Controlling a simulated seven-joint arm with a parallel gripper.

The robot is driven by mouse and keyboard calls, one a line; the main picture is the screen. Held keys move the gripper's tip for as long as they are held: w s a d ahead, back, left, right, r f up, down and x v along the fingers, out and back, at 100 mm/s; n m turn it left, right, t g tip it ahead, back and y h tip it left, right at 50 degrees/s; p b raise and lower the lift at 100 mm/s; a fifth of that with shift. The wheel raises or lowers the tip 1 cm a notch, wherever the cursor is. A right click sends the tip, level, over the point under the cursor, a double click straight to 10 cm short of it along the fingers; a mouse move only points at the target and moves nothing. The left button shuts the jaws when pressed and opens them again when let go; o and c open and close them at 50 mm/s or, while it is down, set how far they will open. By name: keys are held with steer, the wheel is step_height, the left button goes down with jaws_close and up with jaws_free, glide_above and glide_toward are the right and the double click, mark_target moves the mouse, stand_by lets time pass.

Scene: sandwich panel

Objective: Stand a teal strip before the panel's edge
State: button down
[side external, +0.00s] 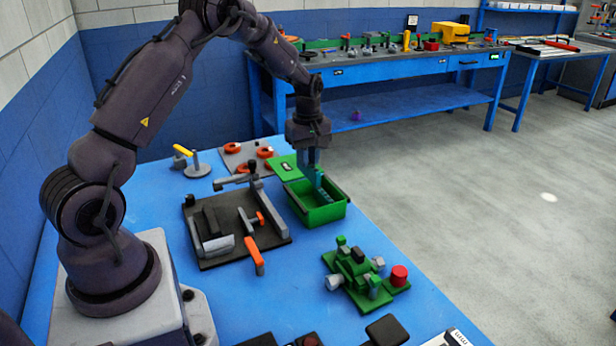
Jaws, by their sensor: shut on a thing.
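My gripper (314,162) points down over the green bin (322,214) and is shut on a teal strip (321,184). The strip hangs below the fingers, slightly tilted, with its lower end inside the bin's outline. I cannot tell whether it touches the bin or other strips. A dark fixture board (272,236) lies left of the bin. It carries a black block, a silver-grey piece (218,246), grey clamp parts and an orange handle (254,254). I cannot tell for sure which piece is the panel.
A green device with a red knob (398,275) stands to the right of the fixture. Behind are a plate with orange rings (265,152), a green card (285,167) and a yellow-handled tool (184,151). Dark items lie at the front edge. Blue table (160,212) is bare left of the fixture.

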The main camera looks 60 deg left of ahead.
step_height(320, 180, up, 2)
steer(key=shift+r, duration=0.1)
steer(key=s+a, duration=0.2)
steer(key=s, duration=0.6)
glide_above(236, 230)
step_height(236, 230, down, 6)
steer(key=r, duration=0.1)
steer(key=shift+w+f, duration=0.1)
steer(key=shift+f, duration=1.15)
steer(key=shift+d+f, duration=0.1)
steer(key=shift+f, duration=0.1)
steer(key=shift+f, duration=0.7)
steer(key=shift+f, duration=0.35)
steer(key=shift+f, duration=0.35)
